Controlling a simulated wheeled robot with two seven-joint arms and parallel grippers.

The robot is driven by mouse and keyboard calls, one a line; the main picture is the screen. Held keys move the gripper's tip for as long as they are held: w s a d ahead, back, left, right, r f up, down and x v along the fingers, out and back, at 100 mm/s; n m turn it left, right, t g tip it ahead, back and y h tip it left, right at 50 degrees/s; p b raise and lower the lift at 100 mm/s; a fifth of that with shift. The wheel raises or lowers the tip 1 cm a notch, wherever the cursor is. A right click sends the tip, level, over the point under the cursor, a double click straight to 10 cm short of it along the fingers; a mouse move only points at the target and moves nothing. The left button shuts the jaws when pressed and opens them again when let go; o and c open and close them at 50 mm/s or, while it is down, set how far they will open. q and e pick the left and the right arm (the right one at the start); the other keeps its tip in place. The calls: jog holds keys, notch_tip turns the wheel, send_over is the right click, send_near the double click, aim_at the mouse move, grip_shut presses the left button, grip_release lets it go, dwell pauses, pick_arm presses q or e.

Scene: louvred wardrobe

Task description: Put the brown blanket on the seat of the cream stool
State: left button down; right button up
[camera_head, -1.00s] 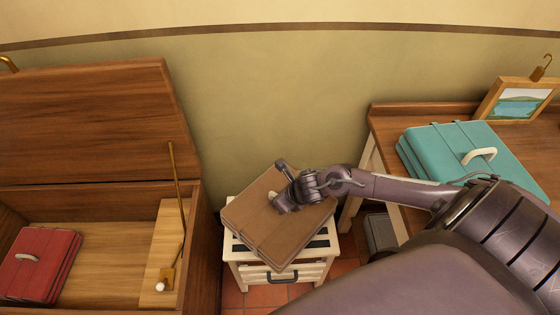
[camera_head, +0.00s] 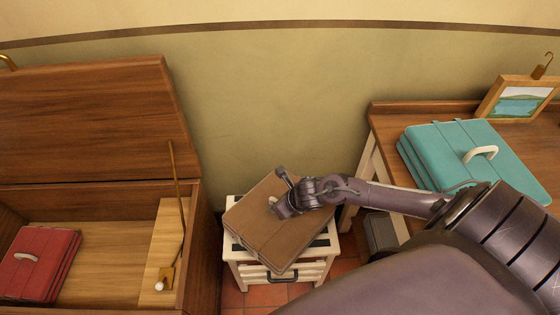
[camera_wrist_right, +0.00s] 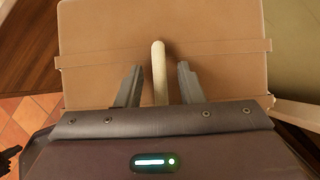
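The brown blanket (camera_head: 262,228) is a folded, strapped bundle with a pale handle (camera_wrist_right: 159,75). It lies skewed over the seat of the cream stool (camera_head: 234,244), covers most of it and overhangs its edges. It appears to rest on the seat. My right gripper (camera_head: 276,192) is at the top of the blanket. In the right wrist view its two fingers (camera_wrist_right: 158,82) stand apart on either side of the handle, with gaps on both sides, so it is open. My left gripper is not in view.
An open wooden chest (camera_head: 100,240) with a red bundle (camera_head: 42,264) stands left of the stool. A wooden table (camera_head: 400,108) at right holds a teal bundle (camera_head: 470,150) and a framed picture (camera_head: 518,101). A grey box (camera_head: 381,233) is under the table.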

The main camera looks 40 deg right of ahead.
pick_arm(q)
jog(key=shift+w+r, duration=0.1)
